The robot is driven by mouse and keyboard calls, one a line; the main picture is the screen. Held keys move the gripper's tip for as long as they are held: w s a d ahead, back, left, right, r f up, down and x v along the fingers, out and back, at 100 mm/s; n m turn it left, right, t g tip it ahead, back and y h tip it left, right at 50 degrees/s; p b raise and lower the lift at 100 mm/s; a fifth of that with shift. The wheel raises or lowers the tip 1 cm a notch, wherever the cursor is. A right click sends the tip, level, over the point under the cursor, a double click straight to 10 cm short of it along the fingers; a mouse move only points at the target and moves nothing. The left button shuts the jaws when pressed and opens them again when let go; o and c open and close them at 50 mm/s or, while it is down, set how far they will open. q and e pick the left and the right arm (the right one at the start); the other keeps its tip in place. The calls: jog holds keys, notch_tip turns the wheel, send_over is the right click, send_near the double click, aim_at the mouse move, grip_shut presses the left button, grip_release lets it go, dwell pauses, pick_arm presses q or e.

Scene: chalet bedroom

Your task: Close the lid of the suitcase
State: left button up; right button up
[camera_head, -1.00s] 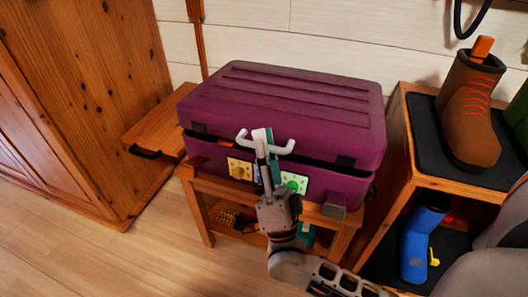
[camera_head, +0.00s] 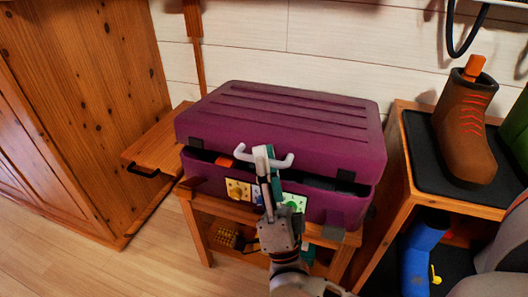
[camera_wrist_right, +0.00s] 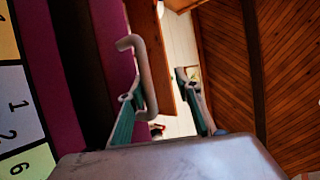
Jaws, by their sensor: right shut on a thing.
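The purple suitcase (camera_head: 285,125) stands on a wooden stand, its ribbed lid lowered but not flush. A dark gap runs along the front between lid and base, and an orange item (camera_head: 224,160) shows in it at the left. A pale handle (camera_head: 284,162) sticks out at the lid's front edge; it also shows in the right wrist view (camera_wrist_right: 146,75). In the wrist view the handle lies against one finger. My left gripper is not in view.
The wooden stand (camera_head: 207,208) carries the suitcase. A wooden shelf (camera_head: 408,200) on the right holds a brown boot (camera_head: 466,125) and a blue boot (camera_head: 417,252). A wooden cabinet (camera_head: 85,90) stands at the left. Floor is clear at front left.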

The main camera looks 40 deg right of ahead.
jog(key=shift+v, duration=0.75)
jog(key=shift+f, duration=0.1)
notch_tip(320, 180, down, 8)
jog(key=s+d, duration=0.1)
jog(key=s, duration=0.2)
jog(key=shift+d, duration=0.3)
dwell(0.4)
